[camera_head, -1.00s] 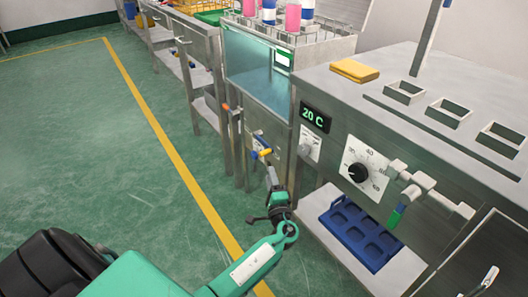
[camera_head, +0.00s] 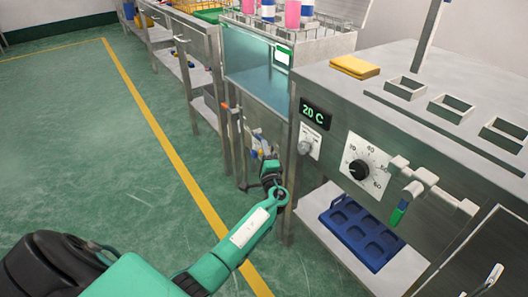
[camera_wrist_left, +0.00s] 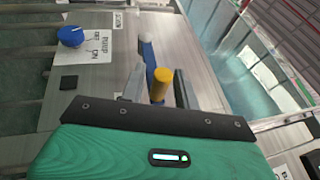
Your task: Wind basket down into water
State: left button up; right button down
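The wire basket (camera_head: 284,37) holds pink and blue-and-white cans and sits at the top of the glass-fronted water tank (camera_head: 255,69). A crank with a blue arm (camera_wrist_left: 146,50) and yellow handle (camera_wrist_left: 160,84) is on the steel front below the tank. My left gripper (camera_head: 266,152) is at this crank. In the left wrist view its fingers (camera_wrist_left: 157,90) stand on either side of the yellow handle, apparently with gaps, so it looks open. In the head view the gripper largely hides the handle. My right gripper is not in view.
A blue knob (camera_wrist_left: 71,36) marked for a pump is left of the crank in the wrist view. The steel bench with a dial (camera_head: 359,169), a valve and a blue tray (camera_head: 361,233) stands at right. The green floor (camera_head: 85,150) at left is clear.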

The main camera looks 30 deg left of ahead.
pick_arm(q)
grip_shut()
jog(key=shift+r+p, duration=0.15)
jog(key=shift+p, duration=0.2)
jog(key=shift+r+g+p, duration=0.15)
jog(key=shift+g+p, duration=0.15)
jog(key=shift+g, duration=0.1)
jog(key=shift+r, duration=0.1)
